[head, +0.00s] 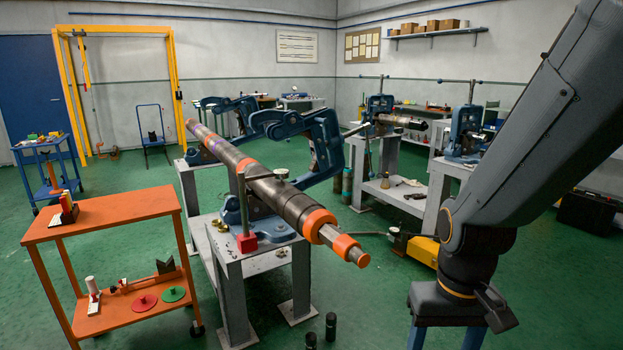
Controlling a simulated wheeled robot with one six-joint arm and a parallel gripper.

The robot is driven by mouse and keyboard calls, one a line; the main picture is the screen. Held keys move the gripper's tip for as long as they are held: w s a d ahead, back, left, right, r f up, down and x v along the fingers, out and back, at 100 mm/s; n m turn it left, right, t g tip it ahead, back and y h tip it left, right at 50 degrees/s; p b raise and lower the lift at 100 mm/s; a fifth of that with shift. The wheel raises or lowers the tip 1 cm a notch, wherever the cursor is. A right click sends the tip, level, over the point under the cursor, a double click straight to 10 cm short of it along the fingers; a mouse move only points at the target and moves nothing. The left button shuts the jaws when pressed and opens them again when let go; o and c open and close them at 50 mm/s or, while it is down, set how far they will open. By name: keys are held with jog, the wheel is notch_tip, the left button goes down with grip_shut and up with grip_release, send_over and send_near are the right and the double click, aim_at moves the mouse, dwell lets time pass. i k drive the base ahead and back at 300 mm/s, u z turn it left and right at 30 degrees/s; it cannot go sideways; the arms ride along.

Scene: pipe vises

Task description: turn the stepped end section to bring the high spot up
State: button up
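A long dark stepped pipe (278,193) lies across blue vises on grey stands, its near end pointing right and toward me. A thin upright post on a red block (247,243) stands beside the pipe. My gripper (495,310) hangs at the lower right, clear of the pipe's end and not touching it. Its fingers are dark and mostly hidden, so I cannot tell their opening.
An orange cart (110,212) with parts stands at the left. Dark cylinders (331,326) stand on the floor below the pipe end. A yellow unit (424,250) and further vise stands (386,190) are behind.

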aim_at(310, 220)
jog(key=k, duration=0.65)
jog(key=u, duration=0.6)
jog(key=i, duration=0.55)
jog(key=u, duration=0.75)
jog(key=i, duration=1.25)
jog(key=z, duration=0.65)
